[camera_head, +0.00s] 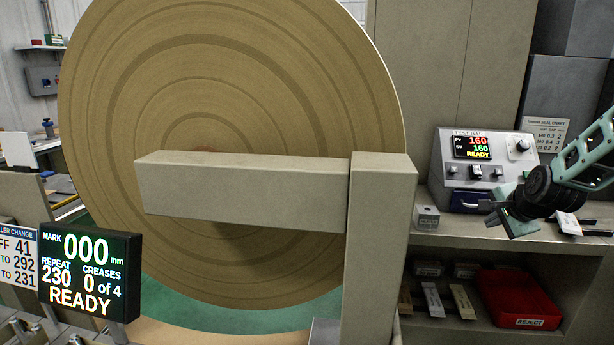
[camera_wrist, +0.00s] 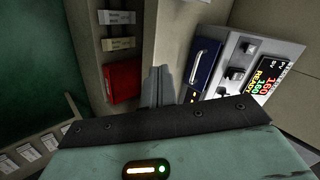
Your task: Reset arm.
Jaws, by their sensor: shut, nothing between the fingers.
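My gripper (camera_head: 492,222) is at the right of the head view, in front of the bench shelf and beside the test bar unit. In the wrist view, its two fingers (camera_wrist: 157,86) are together and hold nothing. The arm comes in from the right edge. The test bar unit (camera_head: 446,151) has a lit screen reading 160, 160 and READY, a knob and a blue drawer with a handle. That drawer (camera_wrist: 204,70) also shows in the wrist view, just right of the fingers, apart from them as far as I can tell.
A large brown roll (camera_head: 120,110) fills the head view's middle, with a beige beam and post (camera_head: 380,240) before it. A display (camera_head: 90,275) reads 000 mm, 0 of 4, READY. A red reject bin (camera_head: 515,300) and small bars lie on the lower shelf. A small grey block (camera_head: 427,217) sits on the bench.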

